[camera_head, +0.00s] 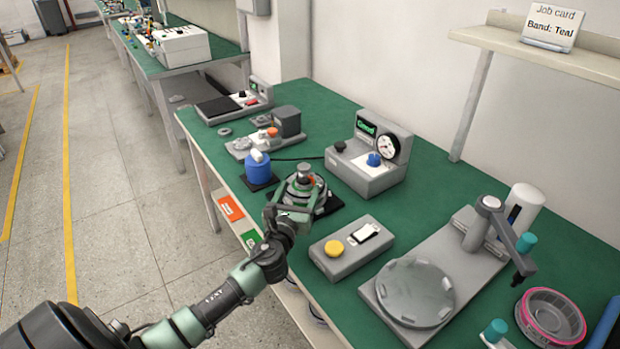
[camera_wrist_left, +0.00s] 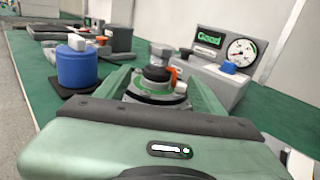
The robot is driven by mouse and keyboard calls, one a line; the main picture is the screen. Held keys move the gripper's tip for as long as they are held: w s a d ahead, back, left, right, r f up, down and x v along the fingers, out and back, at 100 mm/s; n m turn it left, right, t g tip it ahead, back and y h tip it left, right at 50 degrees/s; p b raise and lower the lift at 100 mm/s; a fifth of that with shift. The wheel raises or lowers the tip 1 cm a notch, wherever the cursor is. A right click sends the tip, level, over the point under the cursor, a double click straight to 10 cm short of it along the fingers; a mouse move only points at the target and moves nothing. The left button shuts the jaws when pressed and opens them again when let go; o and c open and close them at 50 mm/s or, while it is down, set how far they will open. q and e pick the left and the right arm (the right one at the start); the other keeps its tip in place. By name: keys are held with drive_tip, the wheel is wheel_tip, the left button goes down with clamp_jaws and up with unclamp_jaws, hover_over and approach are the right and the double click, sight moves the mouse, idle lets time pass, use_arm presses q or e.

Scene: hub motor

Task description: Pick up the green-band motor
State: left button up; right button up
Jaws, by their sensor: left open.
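The green-band motor (camera_head: 305,181) is a grey round hub with a dark and grey top and an orange bit at its side. It sits on a black pad on the green bench, and a green band shows in the left wrist view (camera_wrist_left: 157,97). My left gripper (camera_head: 290,207) is open at the motor's near side. In the left wrist view its two green fingers stand left and right of the motor, which shows between them. I cannot tell whether they touch it. The gripper body hides the motor's lower part. My right gripper is in neither view.
A blue cylinder (camera_head: 257,169) stands close to the motor's left on a black pad. A gauge box (camera_head: 370,160) reading "Good" is behind, right. A yellow-button box (camera_head: 350,248) and a round-plate fixture (camera_head: 415,292) are right. A job card (camera_head: 552,25) reads "Band: Teal".

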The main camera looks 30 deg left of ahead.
sight(303, 178)
use_arm(q)
drive_tip(key=shift+w+a+r+m, duration=0.2)
drive_tip(key=shift+w+m, duration=0.1)
drive_tip(key=shift+w, duration=0.2)
drive_tip(key=shift+w+a+r, duration=0.1)
drive_tip(key=shift+w+r, duration=0.2)
drive_tip(key=shift+r, duration=0.1)
drive_tip(key=shift+x, duration=1.15)
drive_tip(key=shift+w+a+f, duration=0.2)
drive_tip(key=shift+w+a, duration=0.05)
drive_tip(key=shift+w, duration=0.3)
drive_tip(key=shift+w+a+f, duration=0.2)
drive_tip(key=shift+w+a, duration=0.05)
drive_tip(key=shift+w, duration=0.3)
drive_tip(key=shift+w+r, duration=0.1)
drive_tip(key=shift+w, duration=0.1)
clamp_jaws()
drive_tip(key=shift+w+a+r, duration=0.1)
drive_tip(key=shift+r, duration=0.25)
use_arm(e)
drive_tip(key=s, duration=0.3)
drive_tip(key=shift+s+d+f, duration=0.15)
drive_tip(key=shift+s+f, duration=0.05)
